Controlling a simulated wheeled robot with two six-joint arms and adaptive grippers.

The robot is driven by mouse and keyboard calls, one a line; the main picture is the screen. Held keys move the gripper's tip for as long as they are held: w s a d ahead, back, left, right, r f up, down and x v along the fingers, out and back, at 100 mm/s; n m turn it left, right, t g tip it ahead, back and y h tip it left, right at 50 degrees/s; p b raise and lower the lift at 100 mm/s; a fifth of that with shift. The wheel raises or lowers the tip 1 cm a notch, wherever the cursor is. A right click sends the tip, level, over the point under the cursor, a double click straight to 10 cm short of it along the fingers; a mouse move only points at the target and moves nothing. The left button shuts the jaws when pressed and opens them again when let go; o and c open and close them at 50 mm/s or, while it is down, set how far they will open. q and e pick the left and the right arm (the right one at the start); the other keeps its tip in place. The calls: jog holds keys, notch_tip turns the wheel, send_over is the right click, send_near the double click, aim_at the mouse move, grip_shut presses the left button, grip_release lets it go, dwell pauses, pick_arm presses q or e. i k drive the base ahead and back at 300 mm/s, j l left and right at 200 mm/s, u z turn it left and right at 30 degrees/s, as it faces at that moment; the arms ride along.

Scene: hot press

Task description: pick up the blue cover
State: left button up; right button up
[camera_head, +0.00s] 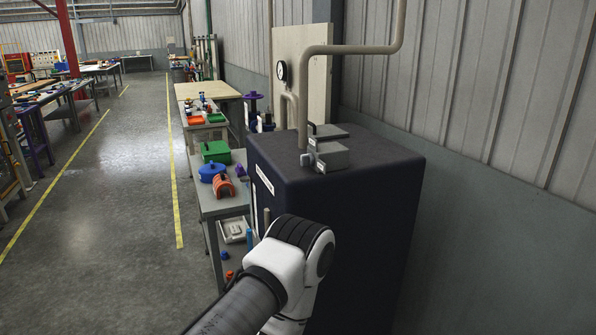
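A blue rounded piece (209,174) with a raised knob, which looks like the blue cover, lies on the grey workbench (230,202) left of the dark cabinet. An orange arched piece (223,188) is just in front of it, and a green box-like piece (215,152) is behind it. One of my arms, white and dark grey, rises from the bottom middle and bends in front of the cabinet. Its gripper does not show, and the other gripper is also out of view. Nothing is seen holding the blue piece.
The tall dark cabinet (342,240) with grey boxes and a pipe on top stands close by, right of the workbench. A lower shelf holds a pale tray (234,232) and small parts. More benches stand behind. The grey floor (120,215) at left is clear.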

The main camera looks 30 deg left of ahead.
aim_at(207, 173)
jog(key=i+j+z, duration=0.1)
jog(key=j+z, duration=0.2)
jog(key=j, duration=0.6)
jog(key=j+z, duration=0.35)
jog(key=j, duration=0.55)
jog(key=k+j+z, duration=0.15)
jog(key=j+z, duration=0.15)
jog(key=j, duration=0.6)
